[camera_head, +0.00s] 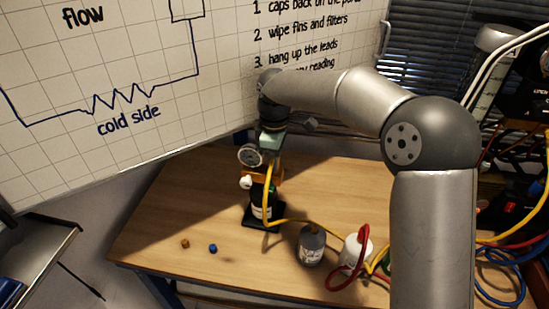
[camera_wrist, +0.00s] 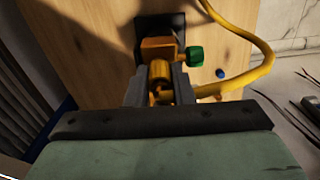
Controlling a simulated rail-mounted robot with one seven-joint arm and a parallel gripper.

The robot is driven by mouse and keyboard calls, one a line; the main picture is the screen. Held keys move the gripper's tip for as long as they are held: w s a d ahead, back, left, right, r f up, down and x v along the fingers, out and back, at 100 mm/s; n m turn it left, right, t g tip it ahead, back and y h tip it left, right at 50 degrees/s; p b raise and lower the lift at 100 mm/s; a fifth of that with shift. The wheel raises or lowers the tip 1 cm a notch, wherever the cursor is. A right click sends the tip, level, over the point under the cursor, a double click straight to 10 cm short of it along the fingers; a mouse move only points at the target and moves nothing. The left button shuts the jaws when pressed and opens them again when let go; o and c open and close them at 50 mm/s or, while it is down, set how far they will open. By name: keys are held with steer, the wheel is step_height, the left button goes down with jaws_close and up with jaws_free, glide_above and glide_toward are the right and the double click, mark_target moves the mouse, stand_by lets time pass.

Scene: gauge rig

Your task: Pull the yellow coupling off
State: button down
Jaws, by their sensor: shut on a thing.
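The yellow coupling (camera_wrist: 160,72) stands between the two fingers of my gripper (camera_wrist: 160,88) in the wrist view, and the fingers are shut on it. It lies against the brass block (camera_wrist: 158,47), and whether it is still seated there cannot be told. A yellow hose (camera_wrist: 262,50) loops round from the coupling's side. In the head view my gripper (camera_head: 270,156) points down over the rig, beside the round gauge (camera_head: 250,156), and hides the coupling. The yellow hose (camera_head: 267,196) hangs down the front of the black rig body (camera_head: 256,208).
A green knob (camera_wrist: 195,56) sticks out beside the block. A white knob (camera_head: 246,182) is at the rig's left. A brass cap (camera_head: 185,243) and a blue cap (camera_head: 213,248) lie on the table. A grey cylinder (camera_head: 311,247) and a white one (camera_head: 356,251) stand right, among hoses.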

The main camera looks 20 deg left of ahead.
steer(key=shift+r, duration=0.25)
steer(key=shift+r+p, duration=2.2)
steer(key=shift+r, duration=0.2)
